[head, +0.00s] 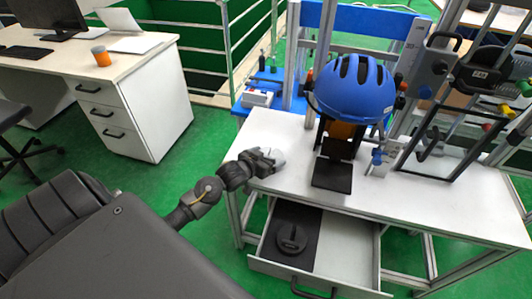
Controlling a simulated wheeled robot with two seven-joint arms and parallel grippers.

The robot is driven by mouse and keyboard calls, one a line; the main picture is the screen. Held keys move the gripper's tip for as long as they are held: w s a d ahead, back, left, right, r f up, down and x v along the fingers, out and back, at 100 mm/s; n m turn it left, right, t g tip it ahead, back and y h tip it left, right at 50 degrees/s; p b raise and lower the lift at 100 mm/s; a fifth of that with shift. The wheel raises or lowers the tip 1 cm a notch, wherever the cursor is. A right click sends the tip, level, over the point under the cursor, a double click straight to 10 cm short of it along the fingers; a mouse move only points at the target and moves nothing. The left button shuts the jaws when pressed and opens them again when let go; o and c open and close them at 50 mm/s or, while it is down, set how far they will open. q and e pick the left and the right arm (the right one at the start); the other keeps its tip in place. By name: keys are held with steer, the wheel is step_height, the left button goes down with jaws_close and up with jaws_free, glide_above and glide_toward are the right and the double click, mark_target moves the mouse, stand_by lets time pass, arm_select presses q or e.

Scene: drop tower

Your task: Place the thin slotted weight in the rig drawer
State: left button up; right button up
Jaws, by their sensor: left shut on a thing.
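My left gripper (264,161) is over the left end of the white bench top, shut on a small pale grey piece (278,157). It looks like the thin slotted weight, but the fingers hide much of it and its slot cannot be made out. The rig drawer (348,246) is pulled open under the bench, below and to the right of the gripper. A dark round weight (291,238) lies on the dark lining in its left part. The right part of the drawer is bare. My right gripper is not in view.
A blue helmet (355,88) sits on the rig above a black plate (332,174). A black frame (440,140) stands on the bench to the right. Green floor lies between desk and bench.

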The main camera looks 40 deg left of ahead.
arm_select(q)
steer(key=shift+f, duration=0.35)
steer(key=o, duration=1.4)
steer(key=shift+d+f, duration=0.1)
steer(key=shift+f, duration=0.05)
steer(key=shift+o, duration=0.2)
steer(key=v, duration=1.2)
steer(key=shift+p, duration=0.45)
